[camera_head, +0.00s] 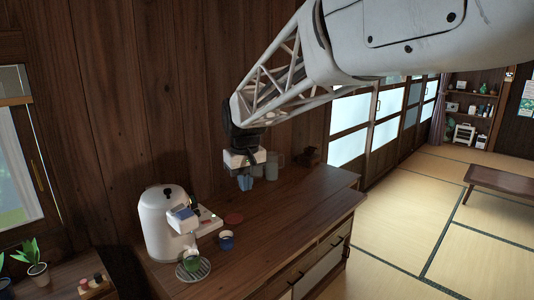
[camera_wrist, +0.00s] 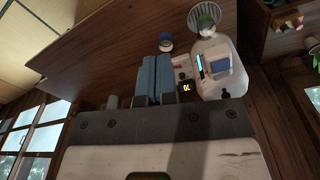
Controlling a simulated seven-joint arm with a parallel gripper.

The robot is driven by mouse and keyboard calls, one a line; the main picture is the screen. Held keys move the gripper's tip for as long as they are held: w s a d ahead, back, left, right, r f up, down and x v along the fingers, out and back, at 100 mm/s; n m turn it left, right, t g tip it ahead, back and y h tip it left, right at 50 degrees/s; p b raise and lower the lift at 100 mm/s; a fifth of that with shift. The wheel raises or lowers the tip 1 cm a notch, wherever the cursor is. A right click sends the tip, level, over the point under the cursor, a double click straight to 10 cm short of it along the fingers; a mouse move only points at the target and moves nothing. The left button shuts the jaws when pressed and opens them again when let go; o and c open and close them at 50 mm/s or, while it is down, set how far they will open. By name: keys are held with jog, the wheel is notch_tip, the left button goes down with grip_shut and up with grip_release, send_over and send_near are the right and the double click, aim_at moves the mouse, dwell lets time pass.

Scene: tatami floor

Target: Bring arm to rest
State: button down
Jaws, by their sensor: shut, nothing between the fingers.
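My arm reaches in from the upper right in the head view, and my gripper (camera_head: 245,182) hangs above the wooden cabinet top, right of and behind the white coffee machine (camera_head: 163,222). In the wrist view my gripper's two blue fingers (camera_wrist: 153,80) lie side by side, shut, with nothing held. The coffee machine (camera_wrist: 214,75) shows beyond them, upside down. A green cup (camera_head: 192,263) stands on the machine's round drip grate (camera_head: 205,267). A blue cup (camera_head: 226,240) stands to the right of it.
The wooden cabinet (camera_head: 290,225) has a mostly clear top at the right. Grey mugs (camera_head: 273,163) stand at its back behind my gripper. A potted plant (camera_head: 37,270) is at the left. Tatami floor (camera_head: 400,250) lies open at right.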

jog(key=s+d+f+m, duration=0.2)
jog(key=s+d, duration=0.6)
jog(key=s, duration=0.3)
jog(key=s+d+f+m+t, duration=0.1)
jog(key=s+d+f+m, duration=0.1)
jog(key=s+d, duration=0.6)
jog(key=s+d+f+m, duration=0.2)
jog(key=s+d, duration=0.6)
jog(key=s, duration=0.6)
jog(key=shift+s+f+t, duration=0.2)
jog(key=shift+f+t, duration=0.2)
jog(key=shift+f, duration=0.45)
